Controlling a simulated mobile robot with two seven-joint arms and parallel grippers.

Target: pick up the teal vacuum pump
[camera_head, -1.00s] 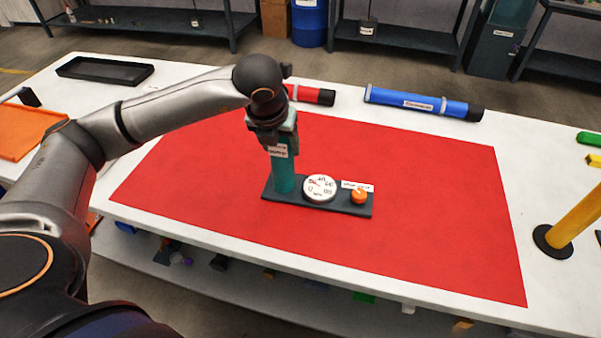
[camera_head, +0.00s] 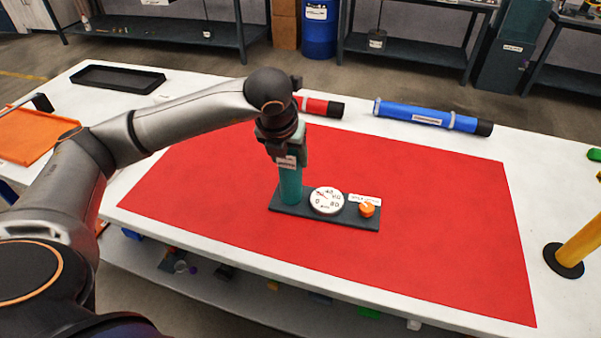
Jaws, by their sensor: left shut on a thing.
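The teal vacuum pump (camera_head: 290,187) stands upright on the red mat (camera_head: 430,215), at the left end of a dark base plate (camera_head: 355,217). The plate also carries a white round gauge (camera_head: 326,200) and an orange knob (camera_head: 366,209). My left gripper (camera_head: 287,155) reaches down from above and is shut on the upper part of the pump. Its fingers and the pump's top are partly hidden by my wrist. Whether the base is clear of the mat cannot be told. My right gripper is not in view.
A red tube (camera_head: 322,107) and a blue tube (camera_head: 425,117) lie behind the mat on the white table (camera_head: 215,85). A black tray (camera_head: 117,79) is at the back left, an orange tray (camera_head: 35,138) at the left. A yellow post (camera_head: 580,243) stands at the right edge.

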